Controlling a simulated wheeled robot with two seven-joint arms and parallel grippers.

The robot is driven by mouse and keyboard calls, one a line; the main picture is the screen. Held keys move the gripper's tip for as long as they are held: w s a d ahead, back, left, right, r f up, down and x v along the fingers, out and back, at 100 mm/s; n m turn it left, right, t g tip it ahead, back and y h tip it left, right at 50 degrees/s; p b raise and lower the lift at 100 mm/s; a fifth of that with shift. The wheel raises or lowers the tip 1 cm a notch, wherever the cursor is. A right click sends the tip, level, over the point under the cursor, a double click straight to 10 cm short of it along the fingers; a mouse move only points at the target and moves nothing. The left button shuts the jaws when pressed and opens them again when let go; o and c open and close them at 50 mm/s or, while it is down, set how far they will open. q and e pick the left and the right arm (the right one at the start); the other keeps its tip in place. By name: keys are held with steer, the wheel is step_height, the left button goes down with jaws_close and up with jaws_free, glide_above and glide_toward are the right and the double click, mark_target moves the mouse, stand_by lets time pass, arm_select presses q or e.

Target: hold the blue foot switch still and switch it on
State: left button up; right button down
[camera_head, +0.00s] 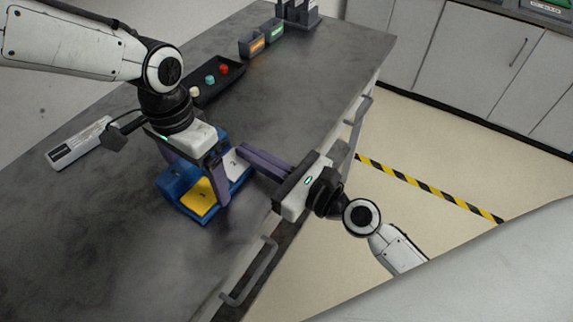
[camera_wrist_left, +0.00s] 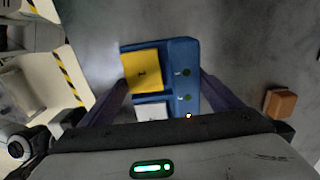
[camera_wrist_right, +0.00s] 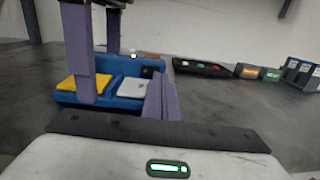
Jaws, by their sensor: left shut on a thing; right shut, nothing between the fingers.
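The blue foot switch (camera_head: 173,181) lies on the dark worktop near its edge. It has a yellow pedal marked 1 (camera_head: 199,196) and a white pedal (camera_head: 236,165). My left gripper (camera_wrist_left: 160,90) is shut across the switch's blue body, one finger on each side. My right gripper (camera_head: 241,151) is shut and empty, its fingertips beside the white pedal; it also shows in the right wrist view (camera_wrist_right: 161,97). Whether it touches the pedal, I cannot tell. A small yellowish light (camera_wrist_left: 188,116) shows on the switch near the white pedal's end.
A black tray with coloured knobs (camera_head: 216,84) and small labelled bins (camera_head: 252,44) stand farther along the worktop. A white labelled device (camera_head: 78,145) lies at the left. A rail handle (camera_head: 254,272) runs along the cart's edge. The worktop's front left is clear.

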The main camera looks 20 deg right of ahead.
arm_select(q)
steer(key=shift+w+a, duration=0.1)
steer(key=shift+w, duration=0.05)
arm_select(e)
steer(key=d+v, duration=0.1)
steer(key=v, duration=0.9)
steer(key=shift+w+d, duration=0.25)
steer(key=shift+d, duration=0.05)
arm_select(q)
steer(key=o, duration=1.4)
steer(key=shift+c, duration=0.2)
steer(key=shift+r, duration=0.1)
